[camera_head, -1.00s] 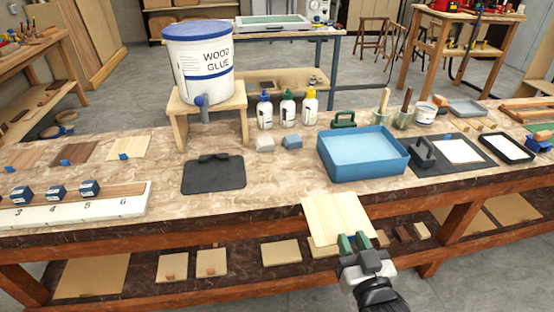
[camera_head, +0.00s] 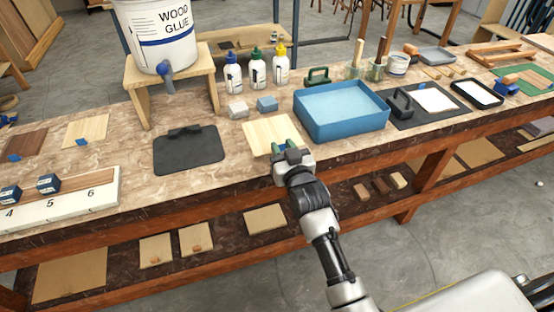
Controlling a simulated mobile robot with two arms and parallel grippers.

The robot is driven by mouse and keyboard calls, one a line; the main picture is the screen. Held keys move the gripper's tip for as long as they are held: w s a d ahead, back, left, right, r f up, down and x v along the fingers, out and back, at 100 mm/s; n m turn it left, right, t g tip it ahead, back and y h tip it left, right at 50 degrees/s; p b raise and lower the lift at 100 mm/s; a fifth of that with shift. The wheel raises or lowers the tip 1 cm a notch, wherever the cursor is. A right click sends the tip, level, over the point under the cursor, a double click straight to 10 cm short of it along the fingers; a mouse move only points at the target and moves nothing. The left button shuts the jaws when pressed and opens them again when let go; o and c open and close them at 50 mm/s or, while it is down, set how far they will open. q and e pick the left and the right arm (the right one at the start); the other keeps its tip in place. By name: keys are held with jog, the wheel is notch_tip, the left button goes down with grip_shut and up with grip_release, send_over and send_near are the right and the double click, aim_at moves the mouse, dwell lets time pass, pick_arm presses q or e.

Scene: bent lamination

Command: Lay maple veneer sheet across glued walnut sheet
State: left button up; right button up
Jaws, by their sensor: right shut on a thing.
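A pale maple veneer sheet (camera_head: 268,132) is at the front of the bench, left of the blue tray. My right gripper (camera_head: 288,150) is shut on its near right edge, and the fingers hide that corner. I cannot tell whether the sheet touches the bench top or is just above it. A dark brown sheet that looks like walnut (camera_head: 24,143) lies at the far left, with a blue clip at its edge. I see no clear glue on it. My left gripper is not in view.
A black mat (camera_head: 190,150) lies left of the held sheet. The blue tray (camera_head: 340,108) stands to its right. Grey and blue blocks (camera_head: 267,104) and glue bottles (camera_head: 256,70) stand behind. A glue bucket (camera_head: 165,35) is on a wooden stand. Another pale sheet (camera_head: 87,130) lies left.

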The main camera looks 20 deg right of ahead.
jog(key=shift+w+a+f, duration=0.45)
jog(key=shift+a, duration=0.1)
jog(key=shift+f, duration=1.95)
jog(key=shift+f, duration=0.15)
jog(key=o, duration=0.9)
jog(key=s, duration=1.2)
jog(key=shift+d, duration=0.2)
